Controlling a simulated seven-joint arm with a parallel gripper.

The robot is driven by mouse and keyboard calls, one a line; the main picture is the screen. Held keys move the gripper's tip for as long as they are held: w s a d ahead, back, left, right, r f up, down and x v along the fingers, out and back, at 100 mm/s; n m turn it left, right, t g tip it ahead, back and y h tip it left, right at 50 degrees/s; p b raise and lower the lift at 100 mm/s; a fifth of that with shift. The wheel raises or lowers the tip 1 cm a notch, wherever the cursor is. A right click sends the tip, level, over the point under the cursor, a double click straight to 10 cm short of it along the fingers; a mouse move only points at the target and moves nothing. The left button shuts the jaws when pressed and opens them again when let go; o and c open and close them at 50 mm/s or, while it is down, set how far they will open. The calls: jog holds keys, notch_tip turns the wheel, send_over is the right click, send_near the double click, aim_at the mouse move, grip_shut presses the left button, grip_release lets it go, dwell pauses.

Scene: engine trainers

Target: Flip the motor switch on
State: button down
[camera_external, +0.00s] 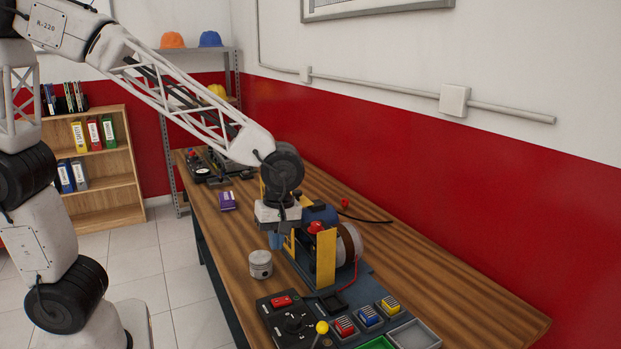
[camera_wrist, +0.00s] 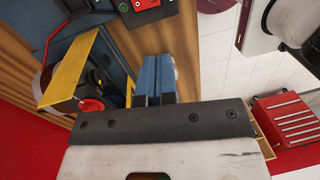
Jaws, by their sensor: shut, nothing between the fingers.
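The motor is a blue body (camera_external: 322,213) beside a yellow bracket (camera_external: 326,258) with a red knob (camera_external: 316,227) on it. In the wrist view the yellow bracket (camera_wrist: 70,70) and red knob (camera_wrist: 90,104) are to the left of my fingers. A dark control panel (camera_external: 297,331) at the near end of the table carries a red switch (camera_external: 282,300) and a dial. I cannot tell which control is the motor switch, nor its position. My gripper (camera_external: 275,241) points down beside the motor, shut and empty; its blue fingers (camera_wrist: 156,70) are together in the wrist view.
A metal piston (camera_external: 261,264) stands on the wooden table (camera_external: 450,290) close to my gripper. Several coloured switches (camera_external: 367,315) and grey and green trays are at the near end. A purple box (camera_external: 227,200) lies farther back. The table's right side is mostly clear.

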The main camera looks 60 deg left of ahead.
aim_at(281, 301)
jog(key=shift+w+d+f+n, duration=0.35)
jog(key=shift+d+f+n, duration=0.15)
jog(key=shift+d, duration=0.25)
jog(key=f, duration=0.4)
jog(key=s+f, duration=0.1)
jog(key=f, duration=0.4)
jog(key=s+f, duration=0.1)
jog(key=f, duration=0.3)
jog(key=shift+f, duration=0.35)
jog(key=shift+f, duration=0.1)
jog(key=shift+f, duration=0.15)
jog(key=shift+w, duration=0.15)
dwell(0.4)
jog(key=shift+w+r, duration=0.3)
jog(key=shift+w, duration=0.25)
